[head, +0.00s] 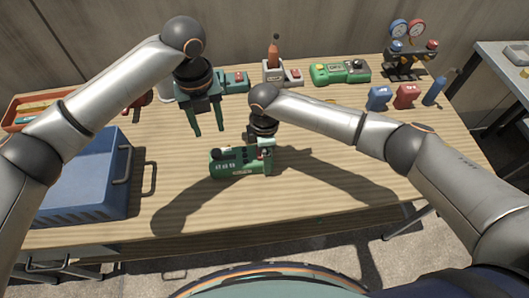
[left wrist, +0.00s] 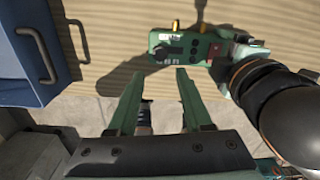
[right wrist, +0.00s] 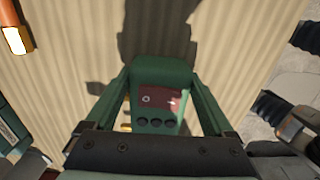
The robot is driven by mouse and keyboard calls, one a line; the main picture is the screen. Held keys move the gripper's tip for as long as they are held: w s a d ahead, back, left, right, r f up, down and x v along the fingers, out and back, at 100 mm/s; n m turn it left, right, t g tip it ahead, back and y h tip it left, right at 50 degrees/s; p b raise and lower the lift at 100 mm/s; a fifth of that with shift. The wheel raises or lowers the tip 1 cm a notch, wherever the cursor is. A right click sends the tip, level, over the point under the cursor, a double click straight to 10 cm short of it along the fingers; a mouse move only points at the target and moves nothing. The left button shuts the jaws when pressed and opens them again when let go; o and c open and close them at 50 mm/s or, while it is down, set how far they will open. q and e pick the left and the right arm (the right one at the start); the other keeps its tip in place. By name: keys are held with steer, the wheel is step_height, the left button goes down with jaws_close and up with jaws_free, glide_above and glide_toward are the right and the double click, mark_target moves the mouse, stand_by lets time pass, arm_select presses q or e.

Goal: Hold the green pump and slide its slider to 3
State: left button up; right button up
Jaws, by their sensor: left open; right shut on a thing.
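The green pump (head: 228,163) is near the middle of the wooden table, long side across. It has dark round parts and small pale marks on one face. I cannot make out its slider or scale numbers. My right gripper (head: 266,150) is shut on the pump's right end; in the right wrist view its fingers flank the green body (right wrist: 160,72). Whether the pump touches the table is unclear. My left gripper (head: 208,132) is open and empty, behind and left of the pump. In the left wrist view the pump (left wrist: 193,50) lies ahead and right of its fingers.
A blue bin (head: 85,185) with a handle stands at the left, before a red tray (head: 30,112). Along the back are a grey stand with an orange bottle (head: 273,55), another green device (head: 340,72) and a gauge set (head: 407,50). Blue and red blocks (head: 405,95) stand right.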

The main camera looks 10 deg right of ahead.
mark_target(216, 152)
jaws_close()
arm_select(q)
steer(key=shift+o, duration=1.3)
step_height(216, 152, up, 2)
steer(key=shift+r+n, duration=0.15)
steer(key=shift+n, duration=0.55)
step_height(216, 152, down, 12)
steer(key=shift+r, duration=0.1)
jaws_close()
steer(key=shift+d, duration=0.1)
